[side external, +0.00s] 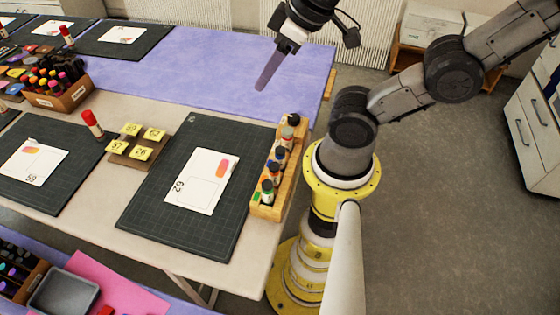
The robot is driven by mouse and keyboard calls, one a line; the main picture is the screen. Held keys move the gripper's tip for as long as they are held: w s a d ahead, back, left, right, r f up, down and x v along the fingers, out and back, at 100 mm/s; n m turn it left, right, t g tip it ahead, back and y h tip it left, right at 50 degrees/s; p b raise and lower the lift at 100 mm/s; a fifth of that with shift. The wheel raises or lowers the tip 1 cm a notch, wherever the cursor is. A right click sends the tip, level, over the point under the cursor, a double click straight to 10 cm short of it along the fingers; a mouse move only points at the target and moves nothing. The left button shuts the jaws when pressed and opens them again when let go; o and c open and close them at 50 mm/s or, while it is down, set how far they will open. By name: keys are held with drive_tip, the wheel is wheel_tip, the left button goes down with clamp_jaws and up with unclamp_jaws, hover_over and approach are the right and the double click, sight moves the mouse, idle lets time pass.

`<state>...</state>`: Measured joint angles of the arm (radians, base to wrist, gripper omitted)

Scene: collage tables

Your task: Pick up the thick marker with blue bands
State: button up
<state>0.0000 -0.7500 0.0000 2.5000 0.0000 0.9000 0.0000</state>
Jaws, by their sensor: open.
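A wooden rack (284,180) at the right edge of the near table holds several upright thick markers with dark tops and coloured bands. One marker (279,155) in the middle of the rack shows blue near its top, and another (268,185) stands toward the near end. The bands are too small to tell surely which marker is the blue-banded one. My gripper (262,84) is high above the purple table area, to the left of and beyond the rack, well apart from it. It points down and is open, with nothing seen in it; its fingers overlap in this view.
A dark cutting mat (140,215) with a white card (196,180) lies left of the rack. Yellow notes (140,153) on a brown board and a red-capped glue stick (92,124) are farther left. A box of markers (62,98) stands at the back left. The purple cloth (215,75) is mostly clear.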

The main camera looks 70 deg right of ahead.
drive_tip(key=shift+o, duration=0.2)
drive_tip(key=shift+o, duration=1.1)
drive_tip(key=m+g, duration=0.5)
drive_tip(key=m, duration=0.9)
hover_over(280, 149)
drive_tip(key=w, duration=0.1)
wheel_tip(280, 149, down, 9)
drive_tip(key=shift+g, duration=0.3)
drive_tip(key=f, duration=0.6)
drive_tip(key=s+f, duration=0.1)
drive_tip(key=f, duration=0.2)
drive_tip(key=shift+a+f, duration=0.15)
drive_tip(key=shift+f, duration=3.2)
